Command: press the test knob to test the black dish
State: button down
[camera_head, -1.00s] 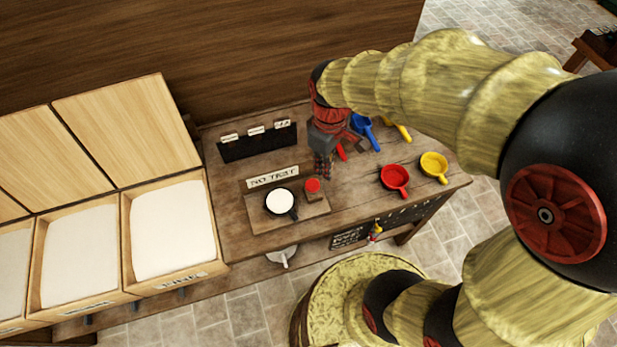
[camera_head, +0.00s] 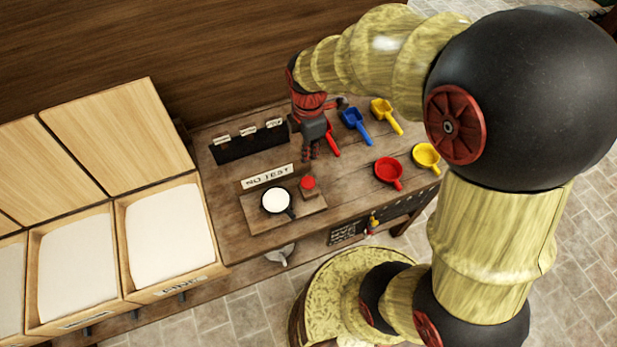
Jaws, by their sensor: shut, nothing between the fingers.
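The black dish (camera_head: 289,212) stands on a small wooden board (camera_head: 257,226) on the bench and holds something white. The red test knob (camera_head: 308,183) sits on a small block at the right end of that board, beside the dish. A sign (camera_head: 267,177) behind the board seems to read "NO TEST". My gripper (camera_head: 311,157) points down, shut and empty, just behind the knob in the picture and apart from it. Its height above the bench is hard to tell.
Red (camera_head: 331,143), blue (camera_head: 355,125) and yellow (camera_head: 386,115) scoops lie at the back right. A black rack (camera_head: 248,143) with labels stands behind. Bins (camera_head: 168,232) of white stuff are at left.

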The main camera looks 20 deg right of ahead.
aim_at(308, 184)
notch_tip(308, 184, down, 14)
jog(key=b, duration=0.3)
dwell(0.3)
jog(key=shift+f+b, duration=0.6)
jog(key=shift+f, duration=0.8)
jog(key=shift+r, duration=0.1)
jog(key=shift+r+p, duration=0.3)
jog(key=shift+p, duration=0.05)
notch_tip(308, 184, up, 14)
jog(key=p, duration=0.4)
jog(key=shift+f, duration=0.25)
